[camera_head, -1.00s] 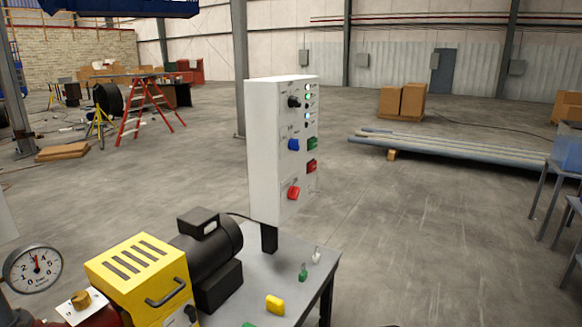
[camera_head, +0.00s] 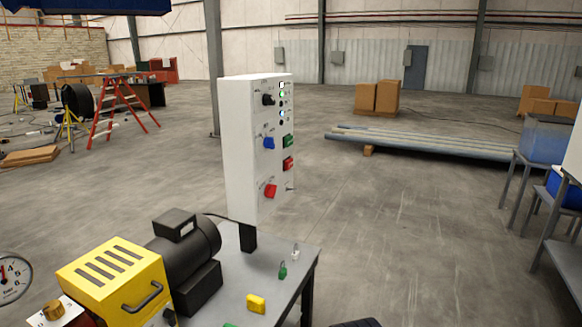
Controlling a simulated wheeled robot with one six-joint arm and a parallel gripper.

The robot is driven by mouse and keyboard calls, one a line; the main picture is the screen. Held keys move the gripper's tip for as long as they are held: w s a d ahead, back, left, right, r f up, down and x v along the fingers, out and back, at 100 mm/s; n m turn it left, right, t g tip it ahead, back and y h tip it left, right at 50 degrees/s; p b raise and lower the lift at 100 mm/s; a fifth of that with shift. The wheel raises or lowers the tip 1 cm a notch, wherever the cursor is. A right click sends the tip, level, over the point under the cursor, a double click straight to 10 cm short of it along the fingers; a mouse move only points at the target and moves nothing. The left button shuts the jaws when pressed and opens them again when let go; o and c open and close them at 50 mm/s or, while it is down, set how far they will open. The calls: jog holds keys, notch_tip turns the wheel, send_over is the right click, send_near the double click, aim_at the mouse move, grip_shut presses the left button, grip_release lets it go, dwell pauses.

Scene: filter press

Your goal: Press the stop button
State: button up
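A white control panel (camera_head: 240,150) stands upright on a post at the back of a grey table. On its face are a green button (camera_head: 288,141) and, just below it, a red button (camera_head: 288,163). A larger red knob (camera_head: 270,190) sits lower left of these. The labels are too small to read, so I cannot confirm which red control is the stop. A blue knob (camera_head: 268,143) and a black knob (camera_head: 268,99) are also on the face, beside a column of small lights (camera_head: 282,94). My gripper is not in view.
The grey table (camera_head: 240,270) holds a yellow-covered machine (camera_head: 115,275) with a black motor (camera_head: 185,245), a yellow block (camera_head: 256,303) and small padlock-like items (camera_head: 283,270). The floor right of the table is mostly open, up to grey stands (camera_head: 515,180).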

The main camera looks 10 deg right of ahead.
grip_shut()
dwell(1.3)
